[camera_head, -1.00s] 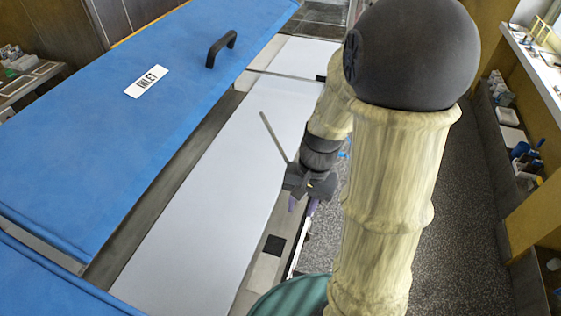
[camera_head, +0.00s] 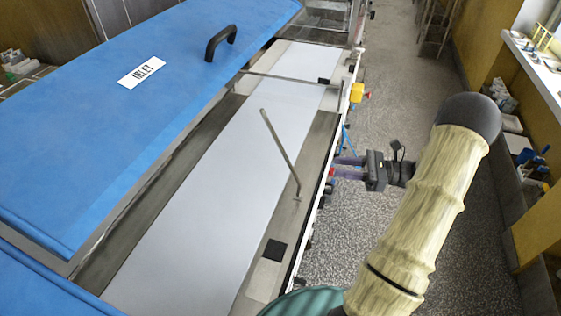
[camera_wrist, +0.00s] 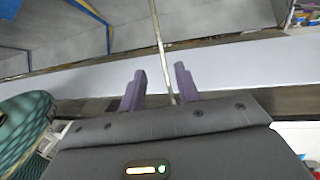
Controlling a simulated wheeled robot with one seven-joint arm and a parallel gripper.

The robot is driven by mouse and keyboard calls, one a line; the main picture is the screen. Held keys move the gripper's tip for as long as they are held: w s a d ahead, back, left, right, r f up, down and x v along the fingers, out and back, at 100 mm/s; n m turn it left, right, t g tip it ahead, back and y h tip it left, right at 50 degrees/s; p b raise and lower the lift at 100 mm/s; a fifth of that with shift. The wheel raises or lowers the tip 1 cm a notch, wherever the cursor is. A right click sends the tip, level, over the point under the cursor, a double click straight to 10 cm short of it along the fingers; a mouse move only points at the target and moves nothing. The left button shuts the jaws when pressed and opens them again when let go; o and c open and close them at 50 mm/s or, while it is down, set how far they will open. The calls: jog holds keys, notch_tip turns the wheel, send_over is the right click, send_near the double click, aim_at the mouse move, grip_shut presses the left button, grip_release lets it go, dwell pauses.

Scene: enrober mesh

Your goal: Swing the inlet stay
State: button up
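The inlet stay is a thin grey rod (camera_head: 280,150) rising at a slant from the machine's right-hand rail. Its upper end appears free, apart from the blue lid marked INLET (camera_head: 100,130). The lid appears raised, with a black handle (camera_head: 220,42) near its edge. My gripper (camera_head: 335,167) is at the machine's right edge, to the right of the stay's foot, pointing left. In the wrist view my gripper (camera_wrist: 160,72) has its two purple fingers apart, with nothing held. The stay (camera_wrist: 160,40) shows between and beyond them; its lower end is partly hidden by the gripper body.
A pale flat belt (camera_head: 200,190) runs along the machine under the lid. A second blue cover (camera_head: 40,285) is at bottom left. A yellow part (camera_head: 357,92) sits on the right rail. Speckled floor (camera_head: 400,110) is open to the right, bounded by a yellow wall.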

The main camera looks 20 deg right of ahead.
jog(key=p+x, duration=0.5)
jog(key=x, duration=1.1)
jog(key=shift+a+r, duration=0.1)
jog(key=shift+a, duration=0.1)
jog(key=shift+w+a+p, duration=0.3)
jog(key=shift+a, duration=0.15)
grip_shut()
